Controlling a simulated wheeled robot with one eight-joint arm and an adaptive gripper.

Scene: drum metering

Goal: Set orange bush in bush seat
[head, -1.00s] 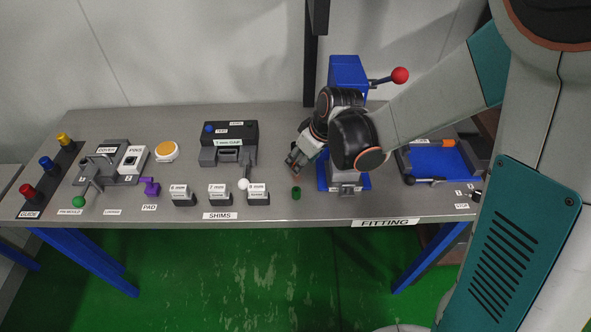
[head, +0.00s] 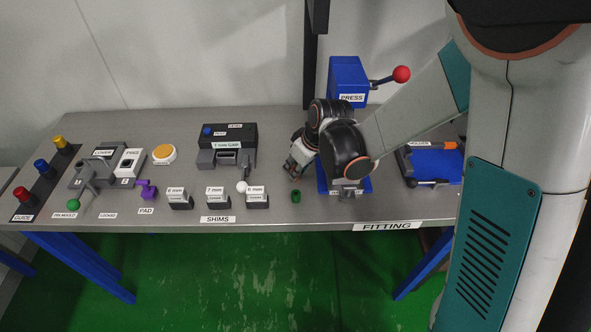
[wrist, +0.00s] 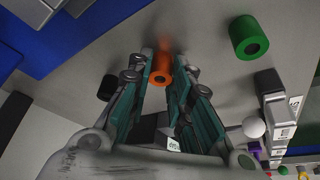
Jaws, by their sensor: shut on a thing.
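The orange bush (wrist: 161,72) is a small hollow cylinder. In the wrist view it sits between the fingertips of my gripper (wrist: 159,84), which is shut on it. In the head view my gripper (head: 296,169) is over the table just left of the press, and the bush is too small to make out there. The blue press (head: 346,76) has a red-knobbed lever. My wrist covers much of its lower part, and I cannot make out the bush seat. The press's blue base (head: 322,181) shows partly beside my wrist.
A green bush (head: 296,196) stands close in front of my gripper; it also shows in the wrist view (wrist: 249,38). A dark gauge block (head: 228,136) and several shims (head: 217,198) are to the left.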

